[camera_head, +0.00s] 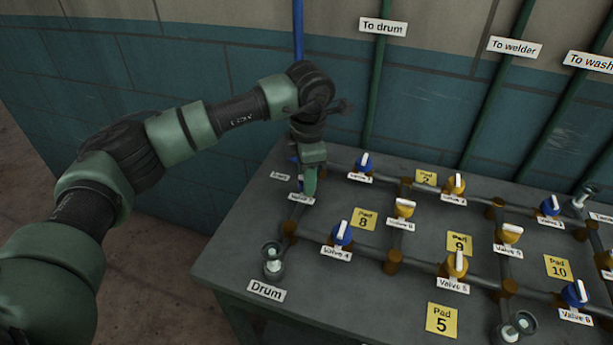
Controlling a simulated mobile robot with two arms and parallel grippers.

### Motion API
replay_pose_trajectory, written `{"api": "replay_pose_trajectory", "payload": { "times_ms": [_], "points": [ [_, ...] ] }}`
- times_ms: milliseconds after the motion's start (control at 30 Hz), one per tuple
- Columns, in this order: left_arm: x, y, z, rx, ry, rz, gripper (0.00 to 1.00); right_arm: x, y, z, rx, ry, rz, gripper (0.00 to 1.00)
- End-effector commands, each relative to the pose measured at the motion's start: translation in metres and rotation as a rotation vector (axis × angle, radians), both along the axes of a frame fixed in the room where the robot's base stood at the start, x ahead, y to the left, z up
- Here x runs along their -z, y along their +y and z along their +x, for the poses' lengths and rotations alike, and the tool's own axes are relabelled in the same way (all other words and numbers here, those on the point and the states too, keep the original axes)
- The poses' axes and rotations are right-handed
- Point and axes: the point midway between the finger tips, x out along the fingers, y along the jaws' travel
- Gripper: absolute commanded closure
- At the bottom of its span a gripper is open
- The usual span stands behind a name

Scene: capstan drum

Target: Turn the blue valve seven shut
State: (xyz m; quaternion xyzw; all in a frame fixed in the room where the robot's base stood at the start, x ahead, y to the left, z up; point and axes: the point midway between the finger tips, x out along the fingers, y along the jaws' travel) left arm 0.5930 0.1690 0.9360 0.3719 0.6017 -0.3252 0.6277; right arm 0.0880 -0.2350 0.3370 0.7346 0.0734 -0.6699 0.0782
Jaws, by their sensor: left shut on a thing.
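My left gripper (309,187) points down at the far left corner of the pipe table. Its fingers are shut on a blue valve (300,184), and only a sliver of blue shows beside them. A white label (301,198) sits just below the fingers; its number is too small to read. The way the valve's handle points is hidden by the gripper. My right gripper is not in view.
Other blue valves stand nearby: one behind to the right (365,162) and valve 4 (342,233) in front. Several yellow valves, such as valve 5 (456,264), stand farther right on the grey table (345,300). A Drum label (266,291) lies at the front left.

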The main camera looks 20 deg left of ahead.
Motion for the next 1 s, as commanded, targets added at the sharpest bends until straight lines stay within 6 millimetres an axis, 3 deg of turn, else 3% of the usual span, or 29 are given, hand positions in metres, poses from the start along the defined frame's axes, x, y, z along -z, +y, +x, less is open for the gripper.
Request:
{"api": "replay_pose_trajectory", "payload": {
  "times_ms": [33,100,467,800,1000],
  "points": [
    [-0.004,0.000,0.002,-0.001,-0.010,-0.001,0.55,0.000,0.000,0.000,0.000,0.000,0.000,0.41],
    [-0.003,0.000,0.002,-0.001,-0.009,-0.001,0.41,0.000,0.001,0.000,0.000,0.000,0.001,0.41],
    [-0.005,0.000,0.001,-0.001,-0.005,-0.001,0.41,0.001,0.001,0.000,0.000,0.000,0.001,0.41],
    [-0.058,-0.003,-0.002,-0.001,-0.009,-0.001,0.41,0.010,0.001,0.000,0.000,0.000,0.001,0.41],
    [-0.077,-0.003,-0.004,-0.001,-0.006,0.000,0.41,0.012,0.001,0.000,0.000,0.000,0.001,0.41]
  ]
}}
